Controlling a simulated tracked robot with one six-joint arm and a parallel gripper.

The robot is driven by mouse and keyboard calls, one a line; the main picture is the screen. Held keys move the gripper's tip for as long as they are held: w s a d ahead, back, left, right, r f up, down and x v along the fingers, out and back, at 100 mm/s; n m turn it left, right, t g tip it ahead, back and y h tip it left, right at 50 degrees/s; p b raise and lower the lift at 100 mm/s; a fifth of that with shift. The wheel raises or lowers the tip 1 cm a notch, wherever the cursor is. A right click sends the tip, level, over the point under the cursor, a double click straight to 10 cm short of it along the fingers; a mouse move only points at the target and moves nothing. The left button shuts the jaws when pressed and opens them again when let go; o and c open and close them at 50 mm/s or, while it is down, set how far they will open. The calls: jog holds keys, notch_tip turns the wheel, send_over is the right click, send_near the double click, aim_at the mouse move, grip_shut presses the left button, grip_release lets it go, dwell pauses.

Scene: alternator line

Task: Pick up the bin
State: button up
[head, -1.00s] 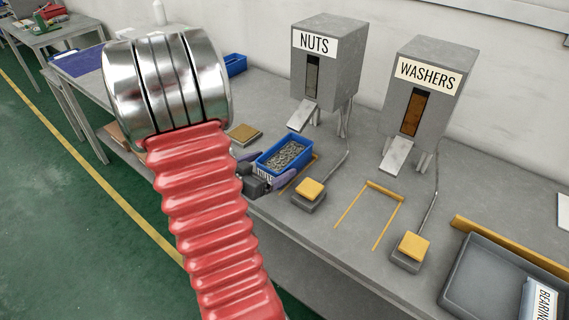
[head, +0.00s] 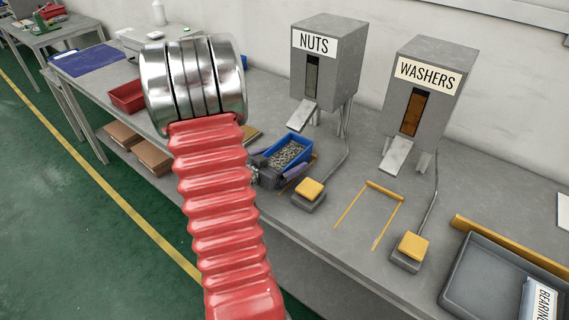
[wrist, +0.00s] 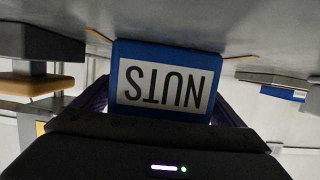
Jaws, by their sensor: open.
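The bin (head: 305,146) is a small blue box filled with grey nuts. It stands upright on the grey bench in front of the NUTS dispenser. In the wrist view its white NUTS label (wrist: 165,85) appears upside down, straight ahead and close. My gripper (head: 277,160) is open at bench height, at the bin's near side. One purple finger lies along the bin's right side and the other is at its left. In the wrist view the dark fingers (wrist: 165,108) flank the label; whether they touch the bin cannot be told.
The NUTS dispenser (head: 326,75) stands behind the bin, with a yellow push pad (head: 310,189) right of my gripper. The WASHERS dispenser (head: 424,105) and an empty yellow-marked spot (head: 369,215) are farther right. A grey tray (head: 480,270) lies at the right. A red bin (head: 127,97) is at the left.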

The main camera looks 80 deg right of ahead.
jog(key=shift+s+d+f, duration=0.15)
jog(key=shift+s+d, duration=0.05)
jog(key=shift+d, duration=0.25)
jog(key=c, duration=1.7)
